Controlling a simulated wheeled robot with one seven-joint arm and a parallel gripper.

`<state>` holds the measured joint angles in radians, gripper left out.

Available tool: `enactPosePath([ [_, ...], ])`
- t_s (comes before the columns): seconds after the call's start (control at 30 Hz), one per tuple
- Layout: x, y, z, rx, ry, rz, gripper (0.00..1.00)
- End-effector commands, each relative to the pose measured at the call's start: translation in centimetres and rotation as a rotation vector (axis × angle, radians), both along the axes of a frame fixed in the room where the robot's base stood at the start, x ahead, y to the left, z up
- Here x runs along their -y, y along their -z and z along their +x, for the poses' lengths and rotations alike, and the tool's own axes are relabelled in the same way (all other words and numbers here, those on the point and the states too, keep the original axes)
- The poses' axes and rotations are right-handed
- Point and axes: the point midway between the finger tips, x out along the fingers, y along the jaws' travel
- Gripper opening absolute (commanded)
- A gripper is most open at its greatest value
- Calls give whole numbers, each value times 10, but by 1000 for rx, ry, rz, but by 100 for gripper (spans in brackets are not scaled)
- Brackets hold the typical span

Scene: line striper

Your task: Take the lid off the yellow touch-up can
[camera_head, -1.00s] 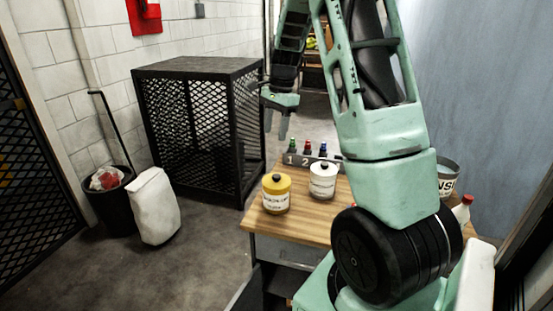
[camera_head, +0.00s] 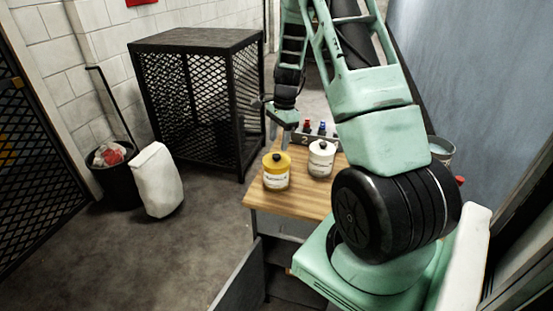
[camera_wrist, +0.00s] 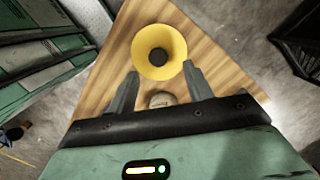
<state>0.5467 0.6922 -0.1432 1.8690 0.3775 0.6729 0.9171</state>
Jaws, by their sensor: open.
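The yellow touch-up can (camera_head: 276,180) stands upright on the wooden table, at its left part. Its yellow lid (camera_head: 270,159) with a dark knob is on it. In the wrist view the round lid (camera_wrist: 142,47) with its dark knob (camera_wrist: 158,57) shows from above. My gripper (camera_head: 286,146) points down, just behind and above the can in the head view. In the wrist view its two fingers (camera_wrist: 160,70) are spread apart with nothing held, their tips by the lid's lower edge. A small pale round thing shows between the fingers; I cannot tell what it is.
A white can (camera_head: 320,164) with a dark knob stands right of the yellow one. A numbered rack (camera_head: 326,138) with small bottles is behind, partly hidden by my gripper. A grey can (camera_head: 441,148) is at the right. A black mesh cage (camera_head: 190,100) stands behind left. The table's front left is clear.

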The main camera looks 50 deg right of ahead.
Motion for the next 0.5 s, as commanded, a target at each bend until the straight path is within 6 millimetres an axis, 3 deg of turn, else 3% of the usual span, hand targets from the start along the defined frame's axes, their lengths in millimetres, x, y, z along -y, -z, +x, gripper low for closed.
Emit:
enactPosePath([
  [0.33, -8, 41, -1, -2, 1, 3, 51],
  [0.5, -9, 51, 0, 0, 0, 1, 51],
])
